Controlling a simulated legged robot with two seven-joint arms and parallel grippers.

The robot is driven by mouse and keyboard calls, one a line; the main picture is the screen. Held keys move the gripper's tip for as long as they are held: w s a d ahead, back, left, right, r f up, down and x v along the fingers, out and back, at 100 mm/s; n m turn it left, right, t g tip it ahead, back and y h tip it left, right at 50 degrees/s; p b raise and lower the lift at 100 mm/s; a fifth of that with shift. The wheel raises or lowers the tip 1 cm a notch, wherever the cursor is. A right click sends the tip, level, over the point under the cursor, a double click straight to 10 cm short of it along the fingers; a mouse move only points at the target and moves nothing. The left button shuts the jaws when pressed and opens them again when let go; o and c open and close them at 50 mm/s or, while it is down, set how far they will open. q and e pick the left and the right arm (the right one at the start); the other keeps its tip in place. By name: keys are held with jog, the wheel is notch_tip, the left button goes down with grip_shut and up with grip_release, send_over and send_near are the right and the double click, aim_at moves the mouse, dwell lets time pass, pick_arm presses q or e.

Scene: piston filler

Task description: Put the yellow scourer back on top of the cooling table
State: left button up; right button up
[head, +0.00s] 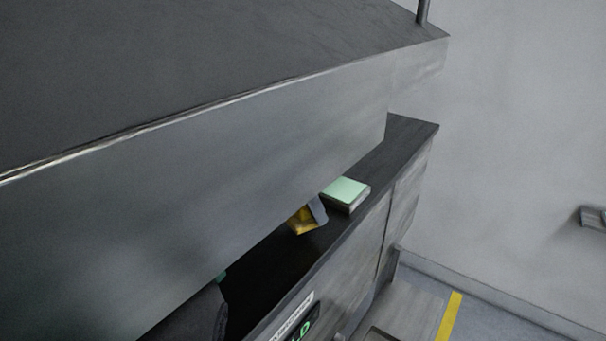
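A small yellow block with a grey-blue face, which looks like the yellow scourer (302,221), sits tilted on a narrow dark ledge (262,268). It lies close to the lower edge of a large grey metal body (220,165), which may hide part of it. The large body has a broad, flat dark top (190,70) with a bright front edge, and this top is bare where it shows. I cannot tell for sure whether this is the cooling table. Neither of my grippers can be made out in the head view.
A pale green-topped block (345,190) lies on the ledge just right of the yellow one. A panel with green lit characters (304,328) is at the bottom. A dark shape (200,320) fills the lower left. A wall and a yellow floor stripe (450,315) are at right.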

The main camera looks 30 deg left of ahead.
aim_at(304, 215)
pick_arm(q)
jog(key=shift+f, duration=2.05)
jog(key=o, duration=1.5)
jog(key=shift+c, duration=0.2)
jog(key=shift+r, duration=0.1)
